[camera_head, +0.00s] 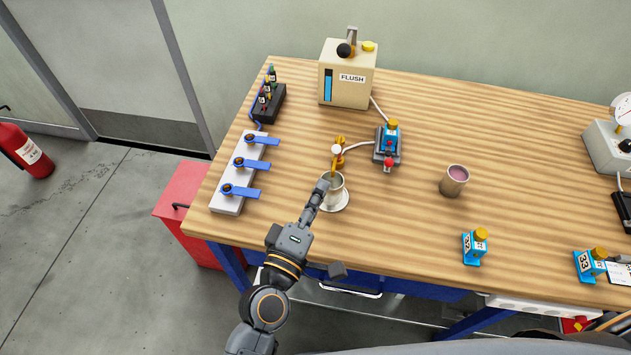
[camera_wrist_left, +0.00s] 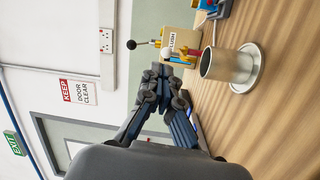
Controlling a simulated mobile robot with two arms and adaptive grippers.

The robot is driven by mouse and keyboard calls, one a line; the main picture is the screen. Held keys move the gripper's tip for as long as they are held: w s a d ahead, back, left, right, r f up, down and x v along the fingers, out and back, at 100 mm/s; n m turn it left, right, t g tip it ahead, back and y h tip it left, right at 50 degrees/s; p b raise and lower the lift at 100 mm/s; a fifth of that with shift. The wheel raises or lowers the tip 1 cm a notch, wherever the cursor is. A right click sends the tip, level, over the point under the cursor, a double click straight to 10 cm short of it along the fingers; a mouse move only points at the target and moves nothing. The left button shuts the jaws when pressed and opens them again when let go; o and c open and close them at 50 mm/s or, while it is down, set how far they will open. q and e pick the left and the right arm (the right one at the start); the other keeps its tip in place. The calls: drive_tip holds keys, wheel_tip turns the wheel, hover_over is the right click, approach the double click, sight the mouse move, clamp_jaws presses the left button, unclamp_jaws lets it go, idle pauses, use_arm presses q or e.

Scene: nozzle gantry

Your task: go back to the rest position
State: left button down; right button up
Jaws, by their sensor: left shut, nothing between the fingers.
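My left gripper (camera_head: 323,187) is shut and empty, close beside a metal cup (camera_head: 335,184) at its left in the head view. In the left wrist view my shut left gripper (camera_wrist_left: 163,72) points up, apart in the picture from the cup (camera_wrist_left: 220,65), which stands upright on a round saucer (camera_wrist_left: 250,69).
A white strip with three blue levers (camera_head: 232,190) lies left of the cup. A FLUSH canister (camera_head: 347,85) stands behind. A red cabinet (camera_head: 185,200) adjoins the table's left.

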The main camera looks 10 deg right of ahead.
use_arm(q)
drive_tip(key=s+a+f+m+g, duration=0.1)
drive_tip(key=m, duration=0.1)
drive_tip(key=s+f+m+g, duration=0.1)
drive_tip(key=f+m+g, duration=0.1)
drive_tip(key=s+a+f+m+g, duration=0.1)
drive_tip(key=m, duration=0.1)
drive_tip(key=shift+a+f, duration=0.3)
drive_tip(key=shift+a, duration=0.05)
drive_tip(key=s+a+f+m+g+y, duration=0.25)
drive_tip(key=s+a, duration=0.25)
drive_tip(key=a, duration=0.3)
drive_tip(key=s+a+f+m+g+y, duration=0.1)
drive_tip(key=s+a+f+g+y, duration=0.25)
drive_tip(key=a, duration=0.45)
drive_tip(key=s+a+f+m+g+y, duration=0.25)
drive_tip(key=s+a+f+y, duration=0.2)
drive_tip(key=a, duration=0.35)
wheel_tip(320, 180, down, 27)
drive_tip(key=s+g+h, duration=0.1)
drive_tip(key=s+g, duration=0.1)
drive_tip(key=s, duration=0.1)
drive_tip(key=s+a+f, duration=0.2)
drive_tip(key=s+f, duration=1.2)
drive_tip(key=s, duration=0.2)
drive_tip(key=shift+a+g, duration=0.25)
drive_tip(key=shift+g, duration=0.1)
use_arm(e)
drive_tip(key=shift+a, duration=0.6)
